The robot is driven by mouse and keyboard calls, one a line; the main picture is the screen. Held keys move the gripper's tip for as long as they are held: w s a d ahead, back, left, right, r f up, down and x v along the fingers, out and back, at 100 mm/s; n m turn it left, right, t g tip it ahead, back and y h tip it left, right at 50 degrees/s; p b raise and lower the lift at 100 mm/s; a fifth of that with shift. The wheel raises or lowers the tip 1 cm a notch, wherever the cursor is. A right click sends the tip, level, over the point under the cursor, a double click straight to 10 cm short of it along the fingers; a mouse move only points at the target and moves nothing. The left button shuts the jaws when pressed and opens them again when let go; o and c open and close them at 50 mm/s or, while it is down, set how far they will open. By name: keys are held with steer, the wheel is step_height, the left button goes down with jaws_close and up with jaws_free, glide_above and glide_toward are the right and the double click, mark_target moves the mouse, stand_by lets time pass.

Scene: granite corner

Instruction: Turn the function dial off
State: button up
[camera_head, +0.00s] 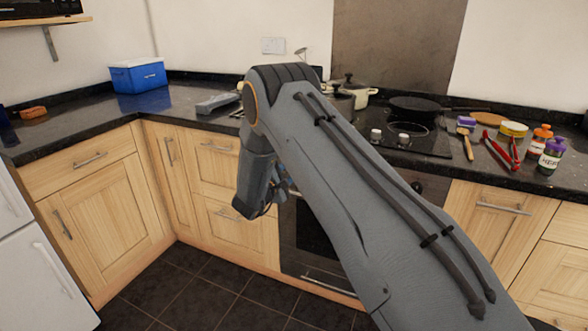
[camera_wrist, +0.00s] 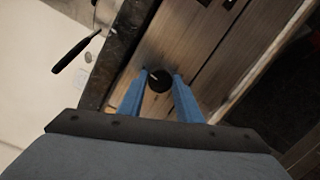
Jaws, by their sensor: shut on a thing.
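The function dial (camera_wrist: 159,82) is a small round black knob with a pale mark, on a brownish panel in the wrist view. My gripper (camera_wrist: 161,75) has its two blue fingers on either side of it and is shut on it. In the head view my gripper (camera_head: 279,190) hangs in front of the left end of the oven front, and the function dial is hidden behind my arm. The dark oven (camera_head: 309,240) stands below the hob, partly covered by my arm. Another dark knob (camera_head: 417,187) shows at the right of its control panel.
The dark worktop (camera_head: 190,115) runs along both walls. A blue box (camera_head: 138,77) stands at the left. A black pan (camera_head: 412,104) sits on the hob. The tiled floor (camera_head: 245,295) looks clear.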

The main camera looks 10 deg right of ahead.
steer(key=shift+f+n, duration=0.15)
steer(key=shift+n, duration=0.85)
steer(key=shift+s, duration=0.1)
steer(key=o, duration=1)
steer(key=shift+o, duration=0.2)
steer(key=v, duration=0.7)
steer(key=shift+s+a+b, duration=0.25)
steer(key=shift+a+b, duration=0.05)
steer(key=shift+b, duration=0.15)
